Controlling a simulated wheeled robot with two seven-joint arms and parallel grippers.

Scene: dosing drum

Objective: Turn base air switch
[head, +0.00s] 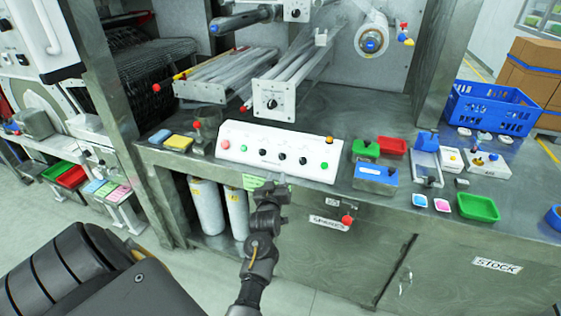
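A white control panel (290,143) stands on the metal bench. It carries a pink-red button (225,144) at its left end, a row of several small dark knobs (282,157), a green button (323,165) at its right end and an orange piece at its top right corner. I cannot read which knob is the base air switch. My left gripper (271,184) is in front of the bench edge, just below the panel's middle in the picture, apparently not touching the panel. Its fingers are too small and dark to tell whether they are open. My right gripper is not in view.
Green (366,148) and red (392,145) trays, a blue box (376,178) and a green tray (478,207) lie right of the panel. Yellow and blue pads (178,142) lie left. A red knob (347,219) projects from the bench front. Rollers and another dial box (274,102) are behind.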

